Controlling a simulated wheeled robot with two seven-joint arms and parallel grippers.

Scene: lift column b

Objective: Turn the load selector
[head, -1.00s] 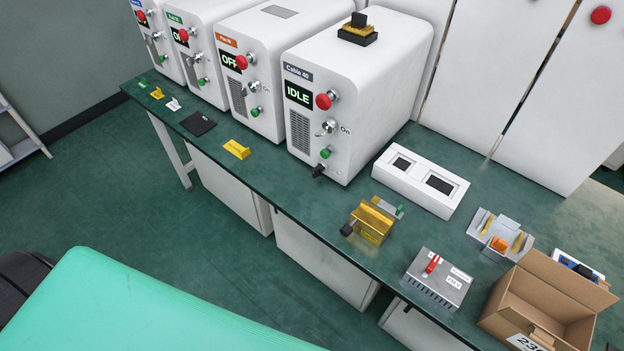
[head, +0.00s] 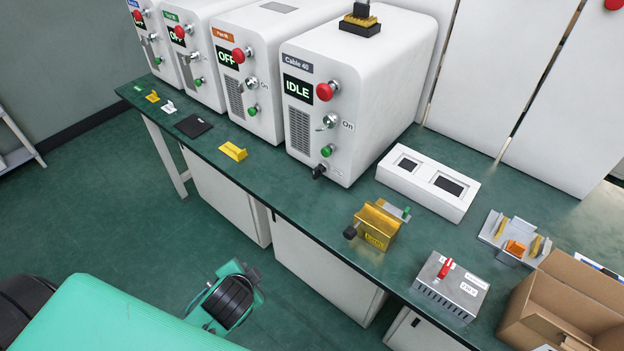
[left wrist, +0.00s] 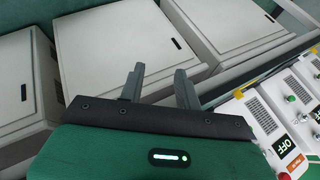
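A finned grey metal box (head: 452,286) with a red knob or lever (head: 445,268) on top sits near the bench's front edge; it looks like the load selector, but its labels are too small to read. My left gripper (left wrist: 159,82) shows in the left wrist view with its two fingers apart and nothing between them. Below it are white cabinet fronts, away from the red knob. In the head view a green and black part of my arm shows low at the centre left; the fingers cannot be made out there. My right gripper is not in view.
The white Cable 40 unit (head: 358,95) reads IDLE. Other units beside it read OFF. A gold fixture (head: 376,228), a white two-window block (head: 428,185), a grey fixture with an orange part (head: 514,240) and a cardboard box (head: 560,305) stand on the green bench (head: 310,205).

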